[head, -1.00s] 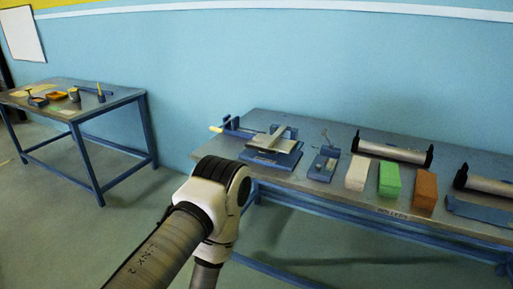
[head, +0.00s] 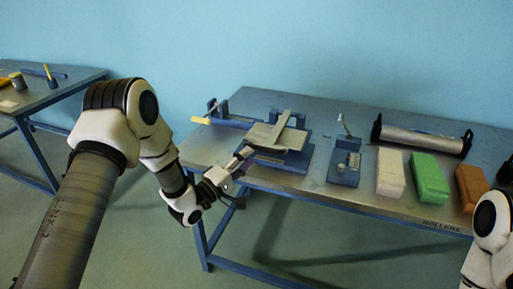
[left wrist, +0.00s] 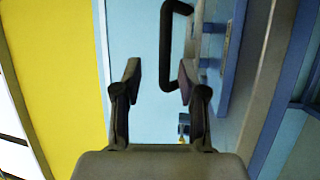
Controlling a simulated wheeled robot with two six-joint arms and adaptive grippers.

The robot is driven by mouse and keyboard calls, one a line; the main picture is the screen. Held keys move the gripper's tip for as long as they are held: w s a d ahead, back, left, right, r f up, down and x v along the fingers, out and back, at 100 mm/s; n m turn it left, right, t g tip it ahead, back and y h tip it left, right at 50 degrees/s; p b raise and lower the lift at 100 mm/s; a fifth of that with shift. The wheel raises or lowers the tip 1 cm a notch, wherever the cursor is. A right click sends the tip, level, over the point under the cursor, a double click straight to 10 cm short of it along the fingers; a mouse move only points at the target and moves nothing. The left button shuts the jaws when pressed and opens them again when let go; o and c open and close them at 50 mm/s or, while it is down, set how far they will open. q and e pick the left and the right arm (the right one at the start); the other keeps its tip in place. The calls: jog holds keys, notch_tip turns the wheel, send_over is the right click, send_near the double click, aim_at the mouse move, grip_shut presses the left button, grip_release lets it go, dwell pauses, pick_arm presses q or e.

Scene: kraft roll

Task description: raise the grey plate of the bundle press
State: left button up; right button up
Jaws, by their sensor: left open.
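The bundle press stands on the table, its blue base (head: 290,158) under a flat grey plate (head: 278,137) with a pale bar across it. My left gripper (head: 246,153) is at the press's left front corner, close to the plate's near edge. In the left wrist view my left gripper (left wrist: 160,78) is open, with nothing between its fingers. A dark bent handle (left wrist: 165,48) shows just beyond the fingertips, roughly in line with the gap. I cannot tell whether anything touches it. My right gripper is out of view; only part of my right arm shows.
On the same table (head: 350,196) are a blue tool with a yellow handle (head: 200,120), a small blue device (head: 345,162), a roller (head: 421,141) and white (head: 390,173), green (head: 430,179) and orange (head: 470,185) blocks. A second table (head: 50,92) stands at left.

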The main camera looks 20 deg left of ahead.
aim_at(260, 148)
pick_arm(q)
jog(key=x, duration=0.4)
jog(key=f+x, duration=0.1)
jog(key=x, duration=0.1)
jog(key=shift+w+a, duration=0.2)
jog(key=shift+w, duration=0.15)
jog(key=shift+d+r, duration=0.15)
jog(key=shift+r, duration=0.15)
jog(key=shift+w, duration=0.1)
grip_shut()
jog(key=shift+p, duration=0.3)
